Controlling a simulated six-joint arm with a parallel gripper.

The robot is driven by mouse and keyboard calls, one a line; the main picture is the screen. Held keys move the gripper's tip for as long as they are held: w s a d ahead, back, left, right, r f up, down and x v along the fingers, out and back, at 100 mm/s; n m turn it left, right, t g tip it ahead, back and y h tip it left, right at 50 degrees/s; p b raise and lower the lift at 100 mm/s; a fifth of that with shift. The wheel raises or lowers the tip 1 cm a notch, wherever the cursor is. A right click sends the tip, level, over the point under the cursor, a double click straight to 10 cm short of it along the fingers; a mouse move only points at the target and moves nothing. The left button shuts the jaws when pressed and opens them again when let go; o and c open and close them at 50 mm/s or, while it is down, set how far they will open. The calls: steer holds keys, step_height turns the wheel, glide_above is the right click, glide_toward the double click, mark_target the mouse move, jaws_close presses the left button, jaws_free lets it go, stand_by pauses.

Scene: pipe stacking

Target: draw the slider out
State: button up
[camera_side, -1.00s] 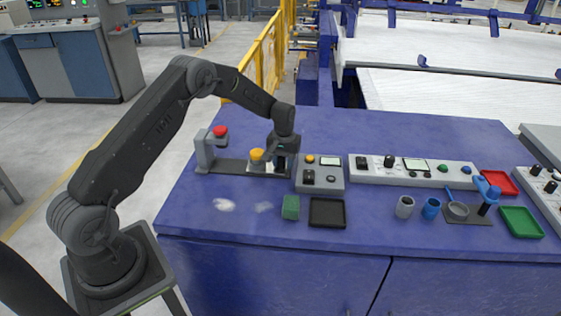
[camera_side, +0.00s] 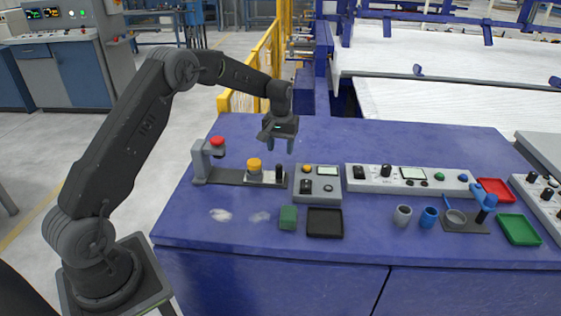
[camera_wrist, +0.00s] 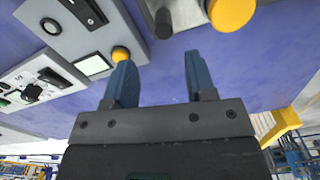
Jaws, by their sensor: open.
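The slider (camera_side: 266,178) is a light block on a dark rail plate (camera_side: 228,177). It carries an orange-yellow cylinder (camera_side: 254,165) and an upright black handle (camera_side: 279,174) at its right end. The wrist view shows the yellow cylinder (camera_wrist: 232,12) and the dark handle (camera_wrist: 163,22) at the top edge, partly cut off. My gripper (camera_side: 277,148) is open and empty, just above the handle and apart from it. In the wrist view my gripper's (camera_wrist: 157,62) two blue fingers are spread with nothing between them.
A red-topped grey post (camera_side: 202,162) stands at the rail's left end. A grey control box (camera_side: 326,185) is close on the right. A green block (camera_side: 288,217) and a black tray (camera_side: 325,222) lie in front. Cups and a long panel (camera_side: 440,188) are farther right.

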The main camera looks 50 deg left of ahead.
steer(key=shift+r, duration=2.1)
steer(key=s+d+r+m+t, duration=0.3)
steer(key=s+d+r, duration=0.9)
steer(key=s+r, duration=0.3)
steer(key=s+d+m+t, duration=0.1)
steer(key=s+d+m, duration=0.1)
steer(key=s, duration=0.7)
steer(key=s+d+m+t, duration=0.1)
steer(key=s+d, duration=0.3)
steer(key=s, duration=0.5)
steer(key=shift+f+m+t, duration=0.3)
steer(key=shift+f+m, duration=0.05)
steer(key=shift+m, duration=0.05)
